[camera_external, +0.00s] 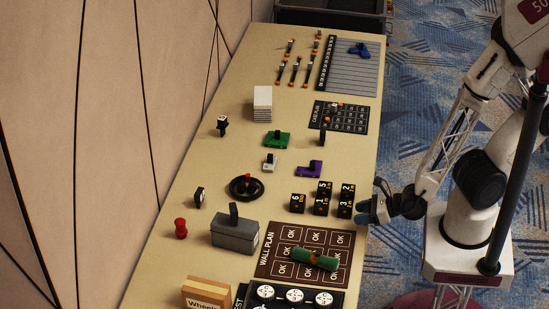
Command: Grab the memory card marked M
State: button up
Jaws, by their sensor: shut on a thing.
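My gripper (366,211) is at the right edge of the table, just right of several small black blocks with white numbers (322,198). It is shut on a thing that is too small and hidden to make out. I cannot read a letter M on anything in view, so I cannot tell which thing is the memory card marked M. Small dark upright pieces stand at the left (199,197), at the upper left (222,126) and near the card plan (322,136).
A brown wall plan (265,264) bears a green roll (314,259). A grey box (234,235), a black ring with a red-topped post (247,188), green (276,139) and purple (309,169) pieces and a white stack (262,103) stand around. Bare tabletop lies between them.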

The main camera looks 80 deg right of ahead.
jog(key=shift+s+d+r, duration=0.1)
jog(key=shift+s+d, duration=0.15)
jog(key=shift+s, duration=0.65)
jog(key=shift+s+d+r, duration=0.1)
jog(key=shift+s+d, duration=0.2)
jog(key=shift+s, duration=0.65)
jog(key=shift+s+d+r, duration=0.1)
jog(key=shift+s+d, duration=0.15)
jog(key=shift+s, duration=0.65)
